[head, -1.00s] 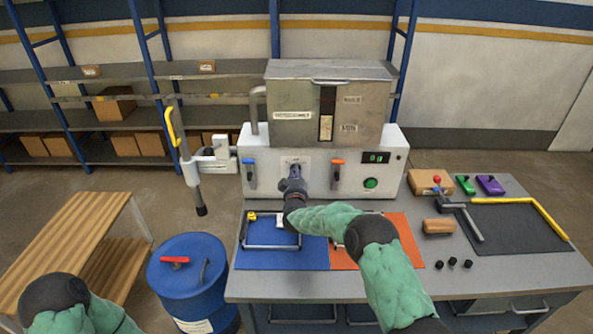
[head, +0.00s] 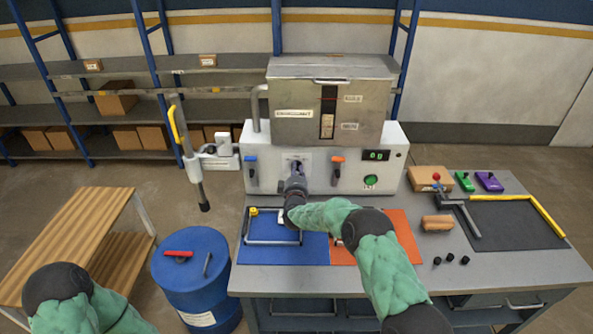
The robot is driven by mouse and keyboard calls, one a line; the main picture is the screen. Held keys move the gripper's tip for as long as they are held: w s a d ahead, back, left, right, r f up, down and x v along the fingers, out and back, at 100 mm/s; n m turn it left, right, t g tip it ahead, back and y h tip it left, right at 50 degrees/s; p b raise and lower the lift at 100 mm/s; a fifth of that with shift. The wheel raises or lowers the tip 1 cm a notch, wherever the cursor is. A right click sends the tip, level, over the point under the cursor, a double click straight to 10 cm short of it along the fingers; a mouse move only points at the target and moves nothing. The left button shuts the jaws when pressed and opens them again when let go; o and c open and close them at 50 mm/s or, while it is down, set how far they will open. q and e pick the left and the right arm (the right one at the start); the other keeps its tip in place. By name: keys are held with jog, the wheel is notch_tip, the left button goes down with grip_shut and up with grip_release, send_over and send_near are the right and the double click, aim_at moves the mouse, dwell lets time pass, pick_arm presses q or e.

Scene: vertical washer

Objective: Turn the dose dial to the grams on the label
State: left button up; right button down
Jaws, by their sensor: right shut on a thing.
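The white washer panel (head: 222,164) stands at the back of the bench under a grey metal hopper (head: 345,75) with small labels I cannot read. My right gripper (head: 296,168) reaches the panel's middle and is shut on the dose dial, which it mostly hides.
A blue mat (head: 285,256) and an orange mat (head: 402,228) lie on the bench before the washer. A dark mat with a yellow edge (head: 520,222), a brown block (head: 437,223) and several black knobs lie right. A blue drum (head: 190,290) stands left.

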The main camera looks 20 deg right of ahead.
jog(key=shift+f, duration=0.1)
jog(key=c, duration=1.1)
grip_release()
jog(key=shift+c, duration=0.2)
jog(key=v, duration=1.2)
